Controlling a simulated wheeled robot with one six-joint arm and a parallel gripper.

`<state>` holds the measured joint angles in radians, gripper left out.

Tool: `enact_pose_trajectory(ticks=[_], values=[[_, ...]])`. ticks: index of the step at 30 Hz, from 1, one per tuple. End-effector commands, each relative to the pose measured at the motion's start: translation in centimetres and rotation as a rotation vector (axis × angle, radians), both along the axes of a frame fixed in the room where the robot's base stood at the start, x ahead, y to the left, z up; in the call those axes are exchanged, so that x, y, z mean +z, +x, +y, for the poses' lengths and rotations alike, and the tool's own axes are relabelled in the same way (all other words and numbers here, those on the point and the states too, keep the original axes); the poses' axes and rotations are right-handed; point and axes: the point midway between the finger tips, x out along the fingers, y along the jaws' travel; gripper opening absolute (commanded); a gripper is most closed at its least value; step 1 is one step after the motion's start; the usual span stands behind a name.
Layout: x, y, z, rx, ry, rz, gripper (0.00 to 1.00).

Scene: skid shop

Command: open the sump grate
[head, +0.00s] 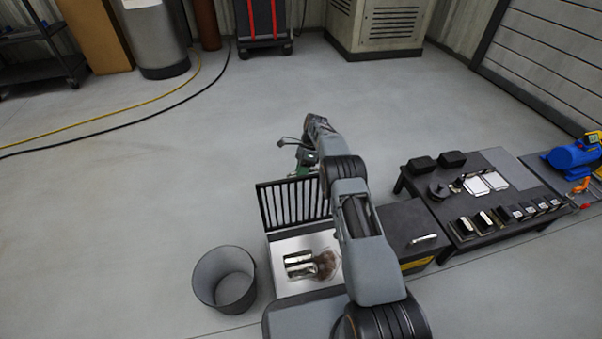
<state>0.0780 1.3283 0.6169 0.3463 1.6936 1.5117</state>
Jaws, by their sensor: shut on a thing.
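The sump grate (284,203), a black barred panel, stands nearly upright at the back edge of a pale sump top (283,246). Under its raised side an opening shows a shiny metal part (299,264) and a brownish patch (326,263). My gripper (304,158) is at the grate's upper right edge, shut on the grate as far as I can see. My arm hides the grate's right end and the fingertips are hard to make out.
A grey bin (224,279) stands left of the sump. A dark cabinet (411,226) with a handle and a low black table (497,217) bearing several small parts are to the right. A blue machine (574,156) is farther right. The floor behind and left is clear, apart from hoses (120,108).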

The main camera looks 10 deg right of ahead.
Motion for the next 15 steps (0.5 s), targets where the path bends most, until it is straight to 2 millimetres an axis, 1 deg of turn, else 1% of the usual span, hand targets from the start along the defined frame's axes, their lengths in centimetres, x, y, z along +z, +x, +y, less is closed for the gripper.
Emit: enact_pose_trajectory(ticks=[1, 2, 3, 9, 10, 15], values=[[-0.63, -0.26, -0.02, 0.003, 0.002, 0.01, 0.0], [-0.63, -0.26, -0.04, 0.003, 0.002, 0.01, 0.0], [-0.62, -0.25, -0.05, 0.003, 0.002, 0.009, 0.19], [-0.35, -0.15, -0.07, 0.001, 0.0, 0.006, 0.38], [-0.33, -0.15, -0.06, 0.001, 0.0, 0.006, 0.4], [-0.2, -0.1, -0.02, 0.002, 0.0, 0.004, 0.4]])
